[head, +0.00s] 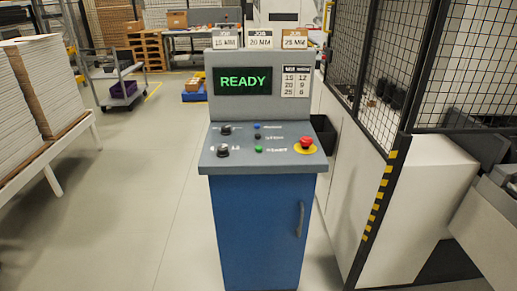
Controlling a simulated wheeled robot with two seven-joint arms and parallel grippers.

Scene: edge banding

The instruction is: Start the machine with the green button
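The green button (258,149) is a small round button low in the middle column of the sloped grey control panel (285,163), on a blue cabinet (261,230) straight ahead. A black button and a blue button sit above it. Two black knobs (223,150) are to its left. A red emergency stop (306,143) on a yellow base is to its right. The screen (241,81) reads READY in green. Neither of my grippers is in view.
A black mesh fence (440,70) with a yellow-and-black striped post (379,205) stands close on the right. Stacked white boards (45,85) lie on a rack at left. A cart (115,85) stands behind. The floor left of the cabinet is clear.

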